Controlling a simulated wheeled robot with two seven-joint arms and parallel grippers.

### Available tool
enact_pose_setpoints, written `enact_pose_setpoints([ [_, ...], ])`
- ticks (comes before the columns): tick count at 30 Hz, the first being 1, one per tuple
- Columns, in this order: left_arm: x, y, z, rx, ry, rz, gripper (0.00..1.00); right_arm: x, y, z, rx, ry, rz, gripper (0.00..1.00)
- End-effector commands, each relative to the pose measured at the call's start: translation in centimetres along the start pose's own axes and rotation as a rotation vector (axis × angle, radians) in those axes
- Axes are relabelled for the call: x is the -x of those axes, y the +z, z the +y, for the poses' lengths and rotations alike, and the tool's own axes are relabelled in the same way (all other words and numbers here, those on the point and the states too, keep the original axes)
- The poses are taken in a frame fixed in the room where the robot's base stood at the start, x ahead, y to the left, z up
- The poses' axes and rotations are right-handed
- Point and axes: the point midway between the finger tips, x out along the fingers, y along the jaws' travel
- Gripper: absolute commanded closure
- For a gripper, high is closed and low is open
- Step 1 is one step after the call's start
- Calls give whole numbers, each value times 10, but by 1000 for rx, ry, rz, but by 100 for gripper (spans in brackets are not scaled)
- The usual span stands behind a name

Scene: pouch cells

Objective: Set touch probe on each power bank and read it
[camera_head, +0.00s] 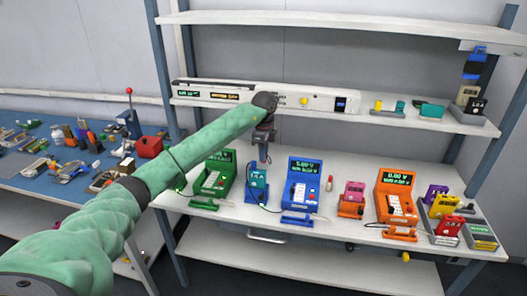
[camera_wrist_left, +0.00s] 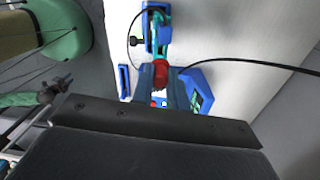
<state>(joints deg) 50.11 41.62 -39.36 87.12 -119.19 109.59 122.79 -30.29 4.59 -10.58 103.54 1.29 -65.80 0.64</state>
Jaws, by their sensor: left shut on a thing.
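My left gripper (camera_head: 264,146) points down over the teal power bank (camera_head: 257,178) in its blue stand. It is shut on a slim touch probe; a red part (camera_wrist_left: 161,74) shows between the jaws in the left wrist view, and its tip is hard to make out. Whether it touches the bank I cannot tell. The blue meter (camera_head: 304,183) stands to the right, its display reading about 5.00 V. A pink power bank (camera_head: 354,190) sits in an orange stand beside the orange meter (camera_head: 396,196), which reads 0.00 V. The green meter (camera_head: 215,177) is partly behind my arm.
A blue cradle (camera_head: 298,218), an orange cradle (camera_head: 391,231) and a green cradle (camera_head: 203,203) lie along the bench front. Colored packs (camera_head: 447,225) crowd the right end. A shelf (camera_head: 330,105) runs above the bench. A cluttered blue table (camera_head: 40,190) stands left.

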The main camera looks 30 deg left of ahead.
Motion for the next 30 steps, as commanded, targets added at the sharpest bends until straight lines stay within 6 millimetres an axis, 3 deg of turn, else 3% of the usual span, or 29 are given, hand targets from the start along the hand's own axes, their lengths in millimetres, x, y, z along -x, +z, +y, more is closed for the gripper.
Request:
enact_pose_setpoints([
  [15, -31, 0, -4, 0, 82, 13, 100, -1, 0, 0, 0, 0, 0, 64],
  [30, -33, 0, -4, 0, 86, 13, 100, -2, 0, 0, 0, 0, 0, 64],
])
